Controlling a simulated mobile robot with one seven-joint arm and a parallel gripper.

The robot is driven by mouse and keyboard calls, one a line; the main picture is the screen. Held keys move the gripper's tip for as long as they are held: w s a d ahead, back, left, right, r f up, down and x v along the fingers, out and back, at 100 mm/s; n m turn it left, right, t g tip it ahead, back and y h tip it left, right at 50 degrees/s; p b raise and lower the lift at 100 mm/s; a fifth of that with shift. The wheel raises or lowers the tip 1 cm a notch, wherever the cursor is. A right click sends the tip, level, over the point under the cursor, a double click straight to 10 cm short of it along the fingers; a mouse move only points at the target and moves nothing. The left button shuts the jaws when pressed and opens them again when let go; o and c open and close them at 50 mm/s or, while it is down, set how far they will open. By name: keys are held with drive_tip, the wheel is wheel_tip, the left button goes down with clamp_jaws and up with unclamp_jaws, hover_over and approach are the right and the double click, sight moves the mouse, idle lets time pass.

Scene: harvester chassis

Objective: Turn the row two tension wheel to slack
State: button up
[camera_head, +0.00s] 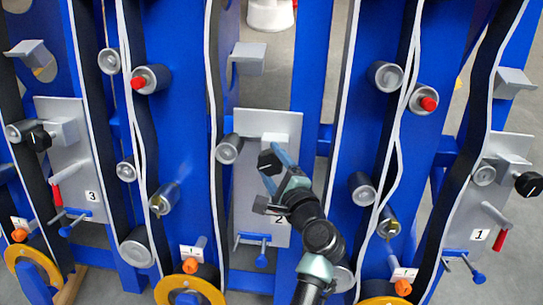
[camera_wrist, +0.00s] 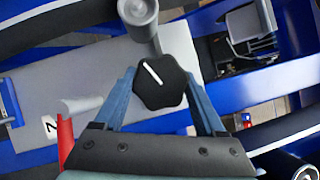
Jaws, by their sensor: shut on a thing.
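The row two tension wheel is a black lobed knob (camera_head: 268,162) on the middle grey plate (camera_head: 247,190), which carries a label 2 (camera_head: 279,210). In the wrist view the knob (camera_wrist: 160,84) lies between my two blue fingers, with a white pointer line slanting to the upper left. My gripper (camera_head: 277,165) is shut on the knob; it also fills the lower wrist view (camera_wrist: 161,80). In the head view my fingers and wrist cover part of the knob and plate.
Plate 3 (camera_head: 82,180) stands at the left and plate 1 (camera_head: 487,220) at the right, each with a black knob and red-handled lever. Black belts, white strips, rollers and blue frames flank the middle plate. A red handle (camera_wrist: 66,140) is close to my left finger.

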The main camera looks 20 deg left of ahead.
drive_tip(key=n+g+p, duration=0.1)
drive_tip(key=n+p, duration=0.2)
drive_tip(key=n+g+h+p, duration=0.1)
drive_tip(key=n, duration=0.1)
drive_tip(key=shift+r+g+p, duration=0.3)
drive_tip(key=shift+f+n+g+h+p, duration=0.1)
drive_tip(key=shift+n+g+h+p, duration=0.25)
drive_tip(key=shift+n+p, duration=0.5)
drive_tip(key=shift+f+n+g+h+p, duration=0.1)
drive_tip(key=shift+n+g+h+p, duration=0.15)
drive_tip(key=shift+n+h+p, duration=0.55)
drive_tip(key=shift+n+y, duration=0.25)
drive_tip(key=shift+n, duration=0.1)
drive_tip(key=o, duration=1.3)
drive_tip(key=p+v, duration=0.2)
drive_tip(key=v, duration=1.1)
drive_tip(key=shift+w, duration=0.1)
